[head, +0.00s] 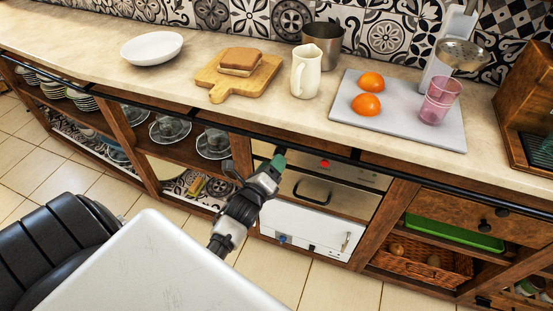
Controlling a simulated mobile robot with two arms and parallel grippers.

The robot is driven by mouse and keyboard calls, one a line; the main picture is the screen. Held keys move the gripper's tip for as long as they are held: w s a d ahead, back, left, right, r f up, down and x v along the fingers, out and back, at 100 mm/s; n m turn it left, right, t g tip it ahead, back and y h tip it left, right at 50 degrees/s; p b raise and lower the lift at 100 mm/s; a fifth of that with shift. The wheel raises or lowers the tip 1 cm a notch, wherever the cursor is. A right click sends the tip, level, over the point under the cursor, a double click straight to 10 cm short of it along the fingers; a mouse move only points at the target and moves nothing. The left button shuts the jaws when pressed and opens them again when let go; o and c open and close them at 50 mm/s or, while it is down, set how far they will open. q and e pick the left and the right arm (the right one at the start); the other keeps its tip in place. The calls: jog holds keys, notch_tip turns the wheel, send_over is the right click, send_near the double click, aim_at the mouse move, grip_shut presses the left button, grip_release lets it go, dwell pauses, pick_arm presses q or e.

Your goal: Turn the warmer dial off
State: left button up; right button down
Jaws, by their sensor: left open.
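The warmer (345,203) is a steel-fronted drawer unit with a dark handle, built in under the counter. A small round red spot (324,163) shows on its upper panel; I cannot tell whether this is the dial or a light. My left gripper (277,163) is open and empty in front of the left end of that panel, left of the red spot and apart from it. The gripper and forearm hide the panel's left part. The dial's setting cannot be read. My right gripper is not in view.
A white unit (320,229) with a blue knob (283,239) sits below the warmer. The counter edge and a dark rail (225,125) run just above the gripper. Wooden shelves with dishes stand left, a wicker basket (415,262) right. The tiled floor in front is clear.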

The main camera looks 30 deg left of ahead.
pick_arm(q)
jog(key=w, duration=0.2)
jog(key=shift+w+a, duration=0.2)
jog(key=shift+w, duration=0.2)
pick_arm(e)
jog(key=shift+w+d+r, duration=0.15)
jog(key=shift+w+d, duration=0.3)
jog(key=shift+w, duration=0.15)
pick_arm(q)
jog(key=shift+c, duration=0.5)
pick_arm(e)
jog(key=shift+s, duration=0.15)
pick_arm(q)
jog(key=c, duration=0.8)
jog(key=shift+c, duration=0.2)
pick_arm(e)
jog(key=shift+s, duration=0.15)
